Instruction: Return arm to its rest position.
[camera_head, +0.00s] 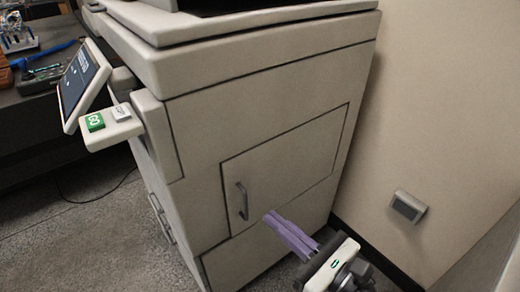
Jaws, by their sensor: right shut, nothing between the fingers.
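My right gripper (270,217) comes in from the bottom right of the head view. Its purple fingers are shut together, with nothing between them, and point up and to the left. They overlap the lower part of the machine's front door (285,165), right of the dark door handle (242,201). I cannot tell how far they are from the door, but they are not on the handle. My left gripper is not in view.
The large beige machine (250,115) fills the middle. A tilted screen (78,88) and a shelf with a green GO button (95,121) stick out at its left. A wall with a small grey box (408,207) stands at right. A cluttered bench (30,105) is back left.

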